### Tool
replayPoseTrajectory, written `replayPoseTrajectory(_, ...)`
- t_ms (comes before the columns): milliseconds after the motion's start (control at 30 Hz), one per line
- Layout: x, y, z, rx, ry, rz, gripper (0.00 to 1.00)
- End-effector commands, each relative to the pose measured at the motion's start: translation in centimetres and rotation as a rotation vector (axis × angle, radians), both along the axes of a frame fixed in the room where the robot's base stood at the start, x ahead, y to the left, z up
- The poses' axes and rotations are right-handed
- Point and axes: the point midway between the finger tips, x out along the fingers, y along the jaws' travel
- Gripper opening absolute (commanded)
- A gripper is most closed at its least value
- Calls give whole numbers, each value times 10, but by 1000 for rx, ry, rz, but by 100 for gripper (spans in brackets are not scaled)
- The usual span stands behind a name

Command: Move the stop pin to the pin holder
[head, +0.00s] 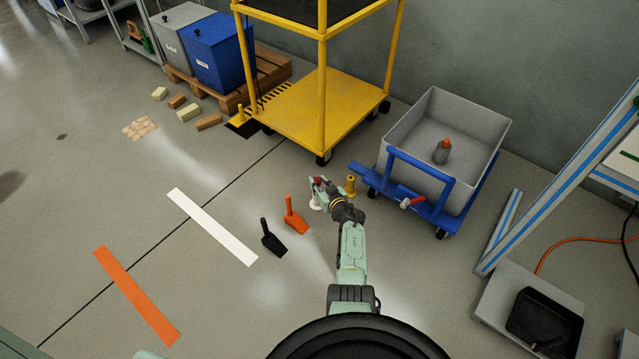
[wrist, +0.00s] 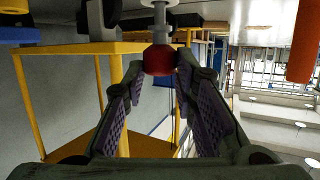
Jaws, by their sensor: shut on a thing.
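My gripper (head: 322,190) is low over the floor in the middle of the head view. It is shut on the stop pin (wrist: 158,61), gripping its red knob between the fingertips in the wrist view. A grey stem and a white disc show beyond the knob. In the head view the red knob (head: 318,182) is at the fingertips, with a white round part (head: 315,204) below. Whether that part touches the floor is unclear. A short yellow post (head: 350,185) stands just right of my gripper. I cannot tell for certain which thing is the pin holder.
An orange chock (head: 294,216) and a black chock (head: 271,239) lie left of my arm. A blue cart with a grey tub (head: 425,168) stands right, a red-and-white handle (head: 412,202) on its frame. A yellow trolley (head: 310,112) stands behind. The left floor is mostly clear.

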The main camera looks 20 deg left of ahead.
Motion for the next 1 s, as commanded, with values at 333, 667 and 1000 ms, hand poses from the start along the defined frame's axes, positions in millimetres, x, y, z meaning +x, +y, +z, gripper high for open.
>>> replayPoseTrajectory(333,0,0,-10,1,-1,0,0)
replayPoseTrajectory(667,0,0,-18,0,-1,0,0)
replayPoseTrajectory(1000,0,0,-18,0,-1,0,41)
